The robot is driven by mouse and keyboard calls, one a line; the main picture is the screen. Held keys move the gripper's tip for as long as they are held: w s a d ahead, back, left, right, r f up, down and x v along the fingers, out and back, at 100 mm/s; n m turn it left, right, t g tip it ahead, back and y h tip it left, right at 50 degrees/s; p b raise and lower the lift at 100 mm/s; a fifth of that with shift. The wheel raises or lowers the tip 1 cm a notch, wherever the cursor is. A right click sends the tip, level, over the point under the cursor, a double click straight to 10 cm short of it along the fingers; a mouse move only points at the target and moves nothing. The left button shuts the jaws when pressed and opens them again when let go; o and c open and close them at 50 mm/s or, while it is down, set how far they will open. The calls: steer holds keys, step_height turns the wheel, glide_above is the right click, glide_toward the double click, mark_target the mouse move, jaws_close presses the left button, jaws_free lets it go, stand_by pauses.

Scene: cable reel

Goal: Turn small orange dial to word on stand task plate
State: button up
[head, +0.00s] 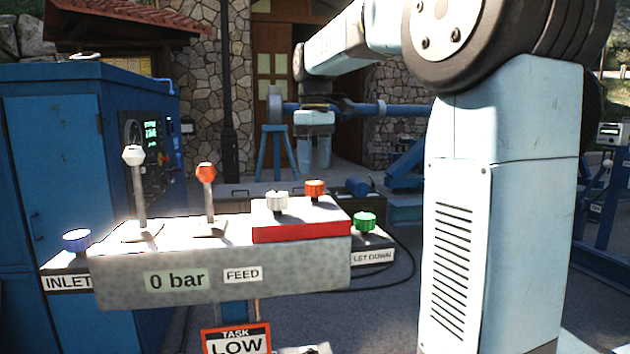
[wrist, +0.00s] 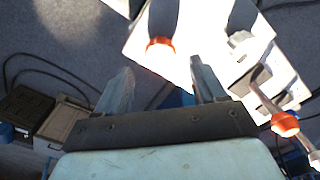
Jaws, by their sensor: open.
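The small orange dial (head: 315,188) sits on the red-fronted raised block at the right of the control stand. It also shows in the wrist view (wrist: 160,46), just beyond and between my fingertips. My gripper (head: 314,160) points down above the dial in the head view; its two fingers are apart and empty. In the wrist view my gripper (wrist: 160,66) does not visibly touch the dial. The task plate (head: 236,338) below the stand reads LOW. The dial's pointer and any scale markings around it cannot be made out.
A white knob (head: 277,201) stands close left of the orange dial, and a green knob (head: 364,222) lower right. An orange-topped lever (head: 206,178) and a white-topped lever (head: 135,165) rise further left. A blue cabinet (head: 60,160) stands behind left.

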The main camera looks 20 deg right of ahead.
mark_target(315, 183)
steer(key=shift+f, duration=2.45)
steer(key=shift+c, duration=0.2)
steer(key=c, duration=1)
steer(key=shift+n, duration=0.4)
steer(key=n, duration=0.3)
steer(key=shift+r+n, duration=0.1)
steer(key=shift+n, duration=2.4)
